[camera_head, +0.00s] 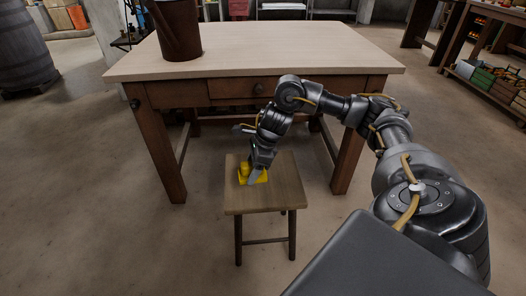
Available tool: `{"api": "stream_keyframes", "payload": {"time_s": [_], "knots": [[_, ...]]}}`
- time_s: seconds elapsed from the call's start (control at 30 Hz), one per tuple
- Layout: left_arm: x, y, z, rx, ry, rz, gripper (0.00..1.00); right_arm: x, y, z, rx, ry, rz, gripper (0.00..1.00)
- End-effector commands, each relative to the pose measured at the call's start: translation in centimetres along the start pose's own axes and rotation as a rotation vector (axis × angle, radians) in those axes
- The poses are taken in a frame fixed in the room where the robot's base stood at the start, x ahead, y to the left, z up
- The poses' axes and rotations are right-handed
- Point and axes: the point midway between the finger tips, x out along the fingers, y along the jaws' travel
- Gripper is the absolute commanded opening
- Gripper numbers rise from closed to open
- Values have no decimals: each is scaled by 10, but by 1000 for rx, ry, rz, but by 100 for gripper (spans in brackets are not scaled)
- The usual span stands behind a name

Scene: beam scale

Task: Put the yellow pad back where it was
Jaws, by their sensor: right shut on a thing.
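The yellow pad (243,175) is a small yellow block at the stool's top, toward its left middle. My right gripper (255,176) reaches down over the pad and is shut on it; its fingers hide part of the pad. The pad appears to be at the seat of the wooden stool (275,199); I cannot tell whether it rests on the seat or is just above it. My left gripper is not in view.
A wooden table (330,62) with a drawer stands behind the stool. A dark brown container (178,32) stands on its left part; the rest of the tabletop is clear. A barrel (24,50) is at far left, and shelves with crates (482,78) at right.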

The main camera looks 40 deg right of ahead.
Motion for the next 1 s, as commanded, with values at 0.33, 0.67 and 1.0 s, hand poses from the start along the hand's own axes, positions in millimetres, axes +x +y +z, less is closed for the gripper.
{"api": "stream_keyframes", "payload": {"time_s": [0.33,0.67,1.0], "knots": [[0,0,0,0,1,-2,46,-23,84,124,-703,2,279,37],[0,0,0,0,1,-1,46,-65,127,147,-1142,3,469,37],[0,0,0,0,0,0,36,-72,130,147,-1196,-1,495,37]]}}
